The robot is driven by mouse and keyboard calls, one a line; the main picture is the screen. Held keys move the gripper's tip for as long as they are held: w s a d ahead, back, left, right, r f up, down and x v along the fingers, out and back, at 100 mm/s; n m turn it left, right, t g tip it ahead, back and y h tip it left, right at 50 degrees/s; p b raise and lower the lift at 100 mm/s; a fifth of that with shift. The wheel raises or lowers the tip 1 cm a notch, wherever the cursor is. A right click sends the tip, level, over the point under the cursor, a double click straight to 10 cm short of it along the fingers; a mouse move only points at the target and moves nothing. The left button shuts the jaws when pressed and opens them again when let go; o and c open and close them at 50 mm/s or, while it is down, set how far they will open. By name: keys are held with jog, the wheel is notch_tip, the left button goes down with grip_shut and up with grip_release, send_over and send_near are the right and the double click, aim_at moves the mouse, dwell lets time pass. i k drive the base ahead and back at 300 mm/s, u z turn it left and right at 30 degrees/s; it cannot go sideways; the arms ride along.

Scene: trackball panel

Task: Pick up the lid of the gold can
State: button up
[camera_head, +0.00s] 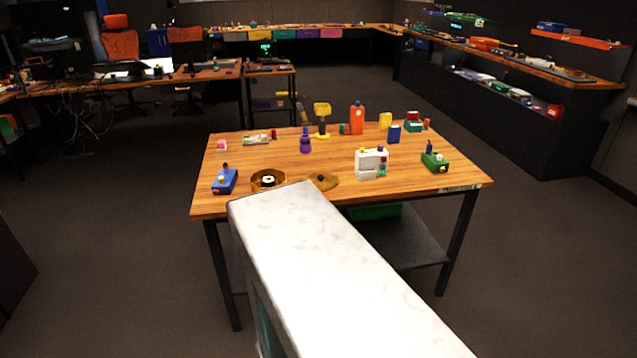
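A round gold-brown can (259,186) stands near the front left of the wooden table, with a white and dark round piece showing inside its rim. A flat gold-brown disc with a small raised middle (323,182), which looks like a lid, lies to the right of the can and apart from it. Its exact tilt is too small to tell. My gripper is not in view.
The wooden table (270,158) also holds a blue box (225,182) left of the can, a white machine (371,166) to the right, a green box (435,163), a purple bottle (305,143) and a yellow drill (322,112). A pale slab-like shape covers part of the front edge.

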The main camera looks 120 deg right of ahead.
aim_at(324, 181)
jog(key=k, duration=2.9)
jog(key=z, duration=0.85)
jog(key=i, duration=0.6)
jog(key=u, duration=0.25)
